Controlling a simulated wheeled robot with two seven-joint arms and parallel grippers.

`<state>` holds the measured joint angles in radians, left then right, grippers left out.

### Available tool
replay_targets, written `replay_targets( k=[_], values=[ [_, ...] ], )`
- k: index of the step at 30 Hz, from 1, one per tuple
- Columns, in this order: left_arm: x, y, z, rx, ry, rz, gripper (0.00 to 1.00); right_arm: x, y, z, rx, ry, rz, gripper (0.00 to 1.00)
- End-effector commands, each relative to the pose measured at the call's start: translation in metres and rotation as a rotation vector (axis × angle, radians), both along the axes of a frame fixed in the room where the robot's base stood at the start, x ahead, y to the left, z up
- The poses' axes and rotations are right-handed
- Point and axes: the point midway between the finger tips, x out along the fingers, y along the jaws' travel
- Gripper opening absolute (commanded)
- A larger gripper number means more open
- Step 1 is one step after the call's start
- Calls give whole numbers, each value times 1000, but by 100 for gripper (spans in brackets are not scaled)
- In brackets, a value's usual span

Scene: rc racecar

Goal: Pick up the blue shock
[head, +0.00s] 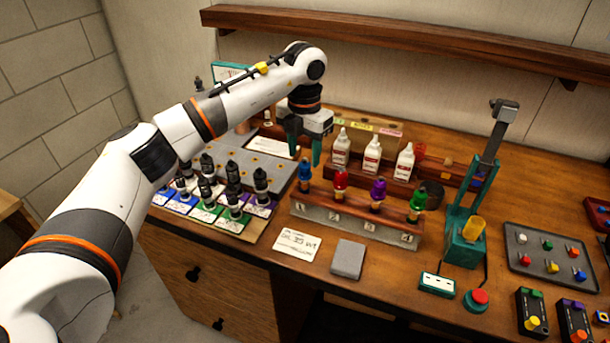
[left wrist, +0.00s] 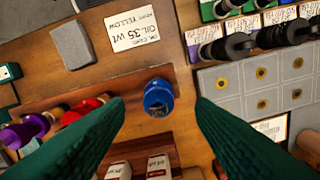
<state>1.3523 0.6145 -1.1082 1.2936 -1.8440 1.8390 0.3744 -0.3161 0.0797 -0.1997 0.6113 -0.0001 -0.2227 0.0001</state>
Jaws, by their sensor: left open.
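The blue shock (head: 305,174) stands upright at the left end of a wooden rack (head: 350,220), in a row with a red shock (head: 340,184), a purple shock (head: 378,192) and a green shock (head: 417,204). My left gripper (head: 304,148) is open and points down, above and behind the blue shock in the head view. In the left wrist view the blue shock (left wrist: 158,97) shows between the two green fingers (left wrist: 160,112), apart from both. The red shock (left wrist: 82,110) is partly behind the left finger. My right gripper does not show.
White bottles (head: 372,155) stand in a wooden holder behind the rack. A grey block (head: 348,258) and a handwritten card (head: 297,244) lie in front. A teal stand (head: 466,235) rises at the right.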

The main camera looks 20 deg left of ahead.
Motion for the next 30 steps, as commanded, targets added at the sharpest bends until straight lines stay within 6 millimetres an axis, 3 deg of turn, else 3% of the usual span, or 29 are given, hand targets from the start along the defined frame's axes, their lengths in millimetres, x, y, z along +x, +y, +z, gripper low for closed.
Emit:
replay_targets(
  k=[5, 13, 18, 25, 30],
  values=[
    [-1, 0, -15, -1, 1, -1, 50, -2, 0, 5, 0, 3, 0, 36],
    [-7, 0, -48, -1, 3, -1, 50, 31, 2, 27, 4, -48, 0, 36],
    [-6, -1, -65, -2, 0, -2, 50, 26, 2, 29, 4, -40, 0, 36],
    [-6, -1, -68, -2, -1, -2, 50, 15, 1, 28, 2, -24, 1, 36],
    [-6, -1, -67, -2, -1, -2, 24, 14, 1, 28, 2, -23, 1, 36]
  ],
)
